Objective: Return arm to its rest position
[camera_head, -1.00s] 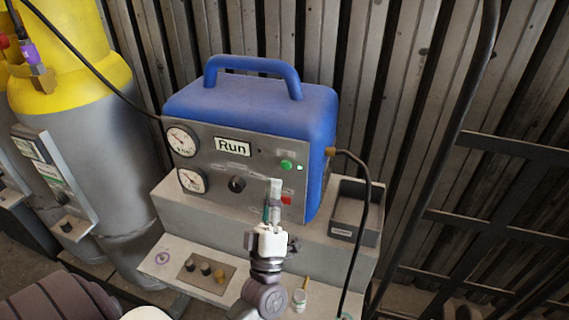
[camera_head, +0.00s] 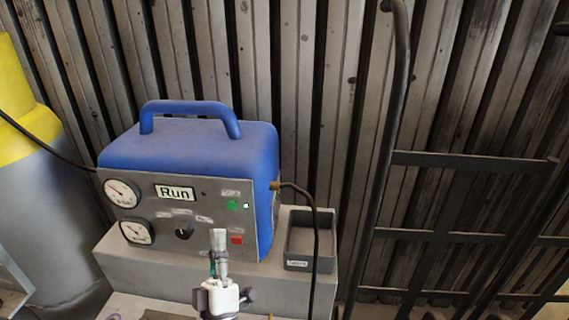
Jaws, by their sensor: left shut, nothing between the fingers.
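My left gripper (camera_head: 219,262) shows at the bottom of the head view, pointing up, shut and empty. It stands in front of the lower part of the blue machine's front panel. I cannot tell whether it touches the panel. The blue machine (camera_head: 190,150) has a handle on top and a grey front panel with a "Run" sign (camera_head: 175,193), a green button (camera_head: 232,205), a red button (camera_head: 237,240), a dark knob (camera_head: 184,232) and two gauges (camera_head: 121,192). My right gripper is not in view.
The machine sits on a grey stepped stand (camera_head: 275,288) with a small open grey bin (camera_head: 311,240) to its right. A grey and yellow cylinder (camera_head: 55,215) stands at the left. A black metal rack (camera_head: 450,235) is at the right. A corrugated wall (camera_head: 300,80) closes the back.

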